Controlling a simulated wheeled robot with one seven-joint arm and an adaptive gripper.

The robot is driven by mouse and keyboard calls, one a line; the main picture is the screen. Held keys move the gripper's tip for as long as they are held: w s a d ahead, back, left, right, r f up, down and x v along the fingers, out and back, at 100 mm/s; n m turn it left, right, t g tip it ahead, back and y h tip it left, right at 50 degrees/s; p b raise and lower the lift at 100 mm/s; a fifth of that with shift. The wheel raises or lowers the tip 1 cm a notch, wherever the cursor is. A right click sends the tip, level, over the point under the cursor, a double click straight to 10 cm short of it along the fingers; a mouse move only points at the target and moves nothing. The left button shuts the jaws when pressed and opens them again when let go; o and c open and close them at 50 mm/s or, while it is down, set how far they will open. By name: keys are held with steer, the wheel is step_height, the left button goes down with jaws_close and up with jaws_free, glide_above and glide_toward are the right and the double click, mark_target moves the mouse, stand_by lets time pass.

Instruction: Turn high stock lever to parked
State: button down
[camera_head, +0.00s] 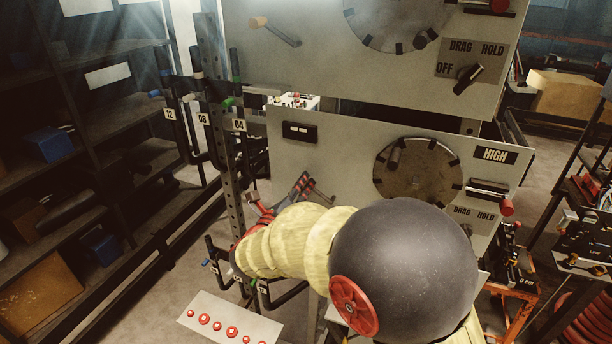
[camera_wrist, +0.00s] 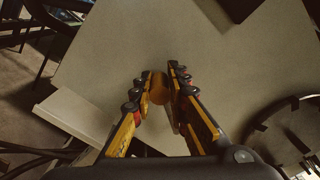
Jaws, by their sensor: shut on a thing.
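The panel marked HIGH (camera_head: 340,150) stands behind my arm in the head view. In the wrist view its pale face (camera_wrist: 230,70) fills much of the picture. My gripper (camera_wrist: 160,76) is shut on the orange knob of the high stock lever (camera_wrist: 158,92), with a finger on each side. Part of the lever's grey shaft shows between the fingers, below the knob. In the head view my gripper (camera_head: 303,184) is at the panel's left part, partly behind my arm, and the lever is hard to make out there.
An upper panel (camera_head: 310,70) carries a similar orange-ended lever (camera_head: 274,30). A round dial (camera_head: 417,180) and a drag switch area lie right on the HIGH panel. A post with numbered hooks (camera_head: 202,118) stands left. A plate with red buttons (camera_head: 225,322) is below.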

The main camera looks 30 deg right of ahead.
steer(key=shift+f, duration=0.2)
steer(key=c, duration=1.8)
jaws_free()
steer(key=shift+o, duration=0.4)
steer(key=shift+a, duration=0.1)
steer(key=v, duration=1.2)
